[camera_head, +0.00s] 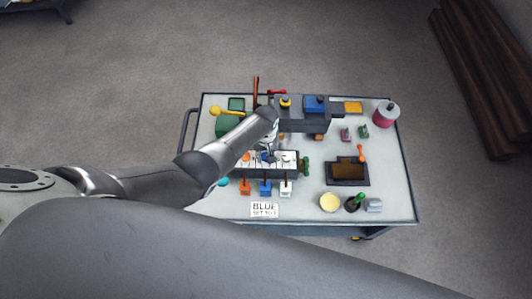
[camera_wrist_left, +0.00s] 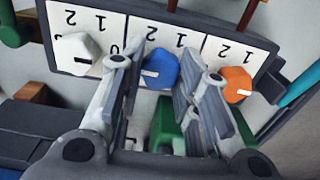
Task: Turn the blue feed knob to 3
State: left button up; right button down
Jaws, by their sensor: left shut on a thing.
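The blue feed knob (camera_wrist_left: 160,68) is the middle knob on a white numbered panel (camera_wrist_left: 205,42) in the left wrist view. My left gripper (camera_wrist_left: 163,82) is shut on it, one finger on each side. The light mark on the knob points left in this view. The numerals 1 and 2 show upside down behind it; the rest of its scale is hidden. In the head view my left gripper (camera_head: 268,152) covers most of the knob. My right gripper is not in view.
A white knob (camera_wrist_left: 78,54) and an orange knob (camera_wrist_left: 237,84) flank the blue one closely.

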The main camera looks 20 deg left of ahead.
pick_arm(q)
jog(key=o, duration=1)
jog(key=shift+o, duration=0.2)
jog(key=shift+r, duration=0.2)
notch_tip(320, 180, up, 12)
jog(key=shift+f, duration=0.15)
dwell(0.6)
